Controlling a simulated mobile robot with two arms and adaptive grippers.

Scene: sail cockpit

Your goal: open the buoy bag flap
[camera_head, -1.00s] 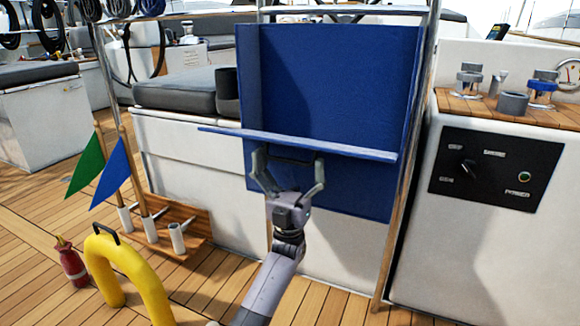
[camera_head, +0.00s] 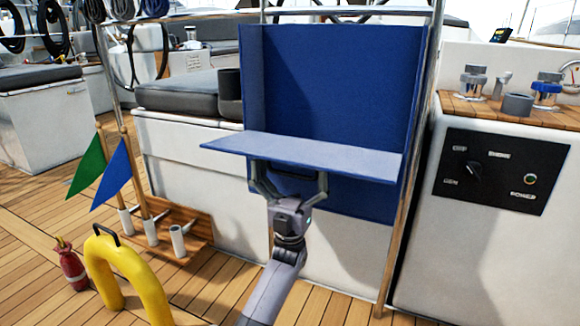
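The blue buoy bag (camera_head: 335,85) hangs upright in front of the white cockpit bench. Its flap (camera_head: 310,155) is folded down and out from the bag, sloping towards me, with its broad upper face visible. No object shows between the fingers. My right gripper is not in view.
A yellow horseshoe buoy (camera_head: 135,275) and a red bottle-shaped item (camera_head: 72,265) stand on the deck at the left. A wooden rack (camera_head: 185,232) holds a green flag (camera_head: 88,165) and a blue flag (camera_head: 113,175). A console with a black switch panel (camera_head: 500,170) stands at the right.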

